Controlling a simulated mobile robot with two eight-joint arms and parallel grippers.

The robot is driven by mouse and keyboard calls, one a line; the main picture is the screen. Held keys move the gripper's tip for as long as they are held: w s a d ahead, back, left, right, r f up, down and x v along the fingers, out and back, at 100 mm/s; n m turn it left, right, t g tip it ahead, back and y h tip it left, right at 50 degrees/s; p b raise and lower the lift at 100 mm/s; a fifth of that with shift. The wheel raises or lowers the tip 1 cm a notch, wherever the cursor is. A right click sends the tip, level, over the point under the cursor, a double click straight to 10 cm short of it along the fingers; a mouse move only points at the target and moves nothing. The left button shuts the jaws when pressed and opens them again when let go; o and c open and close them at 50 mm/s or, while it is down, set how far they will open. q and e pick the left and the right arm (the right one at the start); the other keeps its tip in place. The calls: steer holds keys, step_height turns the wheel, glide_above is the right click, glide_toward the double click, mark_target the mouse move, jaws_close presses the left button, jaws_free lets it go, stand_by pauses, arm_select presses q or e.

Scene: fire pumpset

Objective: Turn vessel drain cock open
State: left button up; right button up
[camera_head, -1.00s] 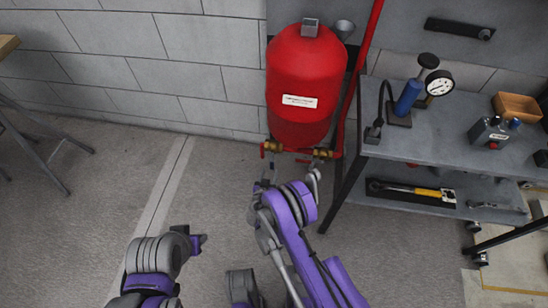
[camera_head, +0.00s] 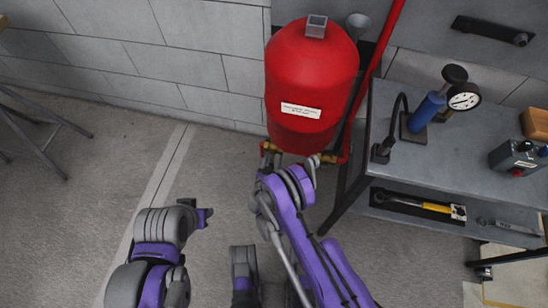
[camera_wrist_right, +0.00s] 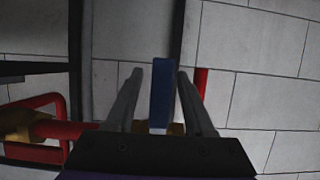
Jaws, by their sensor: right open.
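The red vessel (camera_head: 311,85) stands against the wall in the head view, with brass fittings (camera_head: 328,157) below it. My right arm reaches up to the fittings, and its wrist hides part of them. In the right wrist view my right gripper (camera_wrist_right: 160,78) is open, with a blue lever (camera_wrist_right: 161,92) between its two fingers. Gaps show on both sides of the lever, so the fingers look apart from it. Brass shows behind the lever's lower end, largely hidden by the gripper.
A red handle (camera_wrist_right: 38,102) and red pipe lie left of the gripper in the wrist view. A grey bench (camera_head: 455,155) with a hand pump and gauge (camera_head: 464,97) stands close on the right.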

jaws_close()
stand_by(1.4)
